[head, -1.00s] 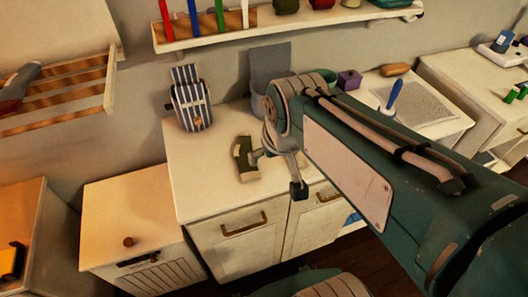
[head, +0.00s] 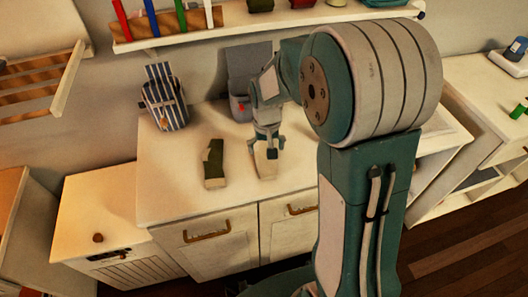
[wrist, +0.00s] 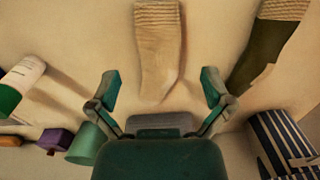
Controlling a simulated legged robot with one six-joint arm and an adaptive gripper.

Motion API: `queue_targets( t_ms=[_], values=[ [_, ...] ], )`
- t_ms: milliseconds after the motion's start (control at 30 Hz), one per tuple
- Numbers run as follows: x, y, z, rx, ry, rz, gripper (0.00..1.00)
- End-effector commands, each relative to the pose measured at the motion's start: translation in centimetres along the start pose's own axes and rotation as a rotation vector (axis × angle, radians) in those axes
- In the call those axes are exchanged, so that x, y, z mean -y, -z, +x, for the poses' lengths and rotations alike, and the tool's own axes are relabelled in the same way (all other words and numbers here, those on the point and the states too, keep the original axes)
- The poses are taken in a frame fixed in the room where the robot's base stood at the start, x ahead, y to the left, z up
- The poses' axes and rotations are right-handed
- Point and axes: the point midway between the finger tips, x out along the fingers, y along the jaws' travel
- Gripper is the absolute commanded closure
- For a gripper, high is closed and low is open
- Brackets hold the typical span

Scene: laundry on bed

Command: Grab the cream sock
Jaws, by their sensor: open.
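The cream sock (head: 266,165) lies on the white cabinet top, partly hidden under my gripper in the head view. In the wrist view the cream sock (wrist: 158,45) shows its ribbed cuff at the top edge and its other end between my fingers. My gripper (wrist: 160,88) is open, with one finger on each side of that end and a gap to the sock on both sides. In the head view my gripper (head: 267,145) points down over the sock. Whether it touches the sock cannot be told.
An olive sock with a cream cuff (head: 214,163) lies left of the cream sock. A blue-striped bag (head: 164,100) stands behind it. In the wrist view a teal cup (wrist: 86,143), a purple box (wrist: 53,140) and a white-green bottle (wrist: 20,85) are at left. The front cabinet top is clear.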

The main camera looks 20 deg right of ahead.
Motion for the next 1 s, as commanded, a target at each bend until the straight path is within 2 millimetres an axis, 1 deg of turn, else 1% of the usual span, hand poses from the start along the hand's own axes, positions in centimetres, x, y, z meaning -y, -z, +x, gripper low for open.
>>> queue_targets(
  t_ms=[33,100,333,500,600,700,900,1000],
  values=[
    [-0.1,-0.1,1.0,0.005,0.0,0.001,0.0],
    [-0.1,-0.1,1.9,0.003,0.0,0.001,0.0],
    [0.0,-0.1,3.9,0.002,0.0,0.0,0.0],
    [0.1,-0.2,6.7,0.003,0.0,0.0,0.0],
    [0.1,-0.2,7.8,0.002,0.0,0.0,0.0],
    [0.1,-0.2,8.2,-0.001,0.0,0.0,0.0],
    [0.1,-0.2,8.2,-0.001,0.0,0.0,0.0],
    [0.1,-0.2,8.2,-0.001,0.0,0.0,0.4]
  ],
)
